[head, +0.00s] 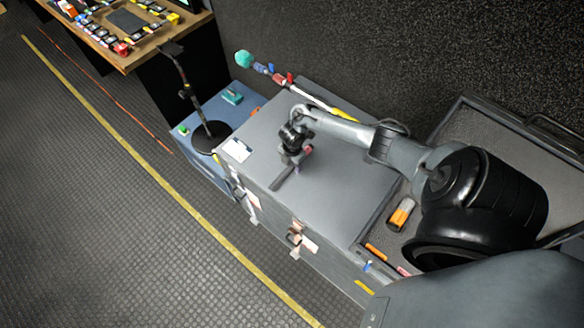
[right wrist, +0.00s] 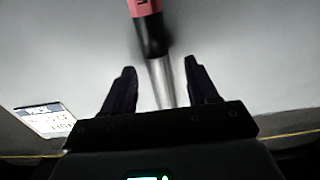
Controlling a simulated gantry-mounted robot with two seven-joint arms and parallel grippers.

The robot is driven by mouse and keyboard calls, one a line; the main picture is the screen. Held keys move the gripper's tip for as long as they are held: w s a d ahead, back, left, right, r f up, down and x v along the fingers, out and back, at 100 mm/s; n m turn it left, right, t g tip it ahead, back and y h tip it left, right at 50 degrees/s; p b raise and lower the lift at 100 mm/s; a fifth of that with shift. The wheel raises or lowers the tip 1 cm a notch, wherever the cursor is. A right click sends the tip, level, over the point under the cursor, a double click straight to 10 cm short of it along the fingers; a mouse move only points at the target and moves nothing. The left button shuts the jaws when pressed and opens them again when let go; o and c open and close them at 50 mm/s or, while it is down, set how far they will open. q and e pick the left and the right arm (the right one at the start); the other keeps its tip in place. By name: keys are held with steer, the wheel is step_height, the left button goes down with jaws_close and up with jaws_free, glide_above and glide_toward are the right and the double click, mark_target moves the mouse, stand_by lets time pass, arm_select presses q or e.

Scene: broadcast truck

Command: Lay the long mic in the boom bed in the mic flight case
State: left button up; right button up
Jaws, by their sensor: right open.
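The long mic (right wrist: 151,38), with a pink band, a black section and a silver end, shows in the right wrist view. Its silver part lies between the fingers of my right gripper (right wrist: 159,65), with gaps on both sides. In the head view my right gripper (head: 291,158) points down over the grey top of the flight case (head: 340,190). A small pinkish bit shows beside it; the rest of the mic is hard to make out there. A dark grey strip lies on the case top below the gripper; I cannot tell whether it is a slot or shadow. My left gripper is out of view.
A white label card (head: 238,149) lies at the case's left end. A stand with a round black base (head: 208,138) is beyond it. A pole with a teal tip (head: 243,58) runs along the back. An orange and black item (head: 401,214) lies in the right-hand tray.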

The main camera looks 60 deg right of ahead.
steer(key=shift+f, duration=0.45)
jaws_close()
steer(key=shift+r, duration=0.2)
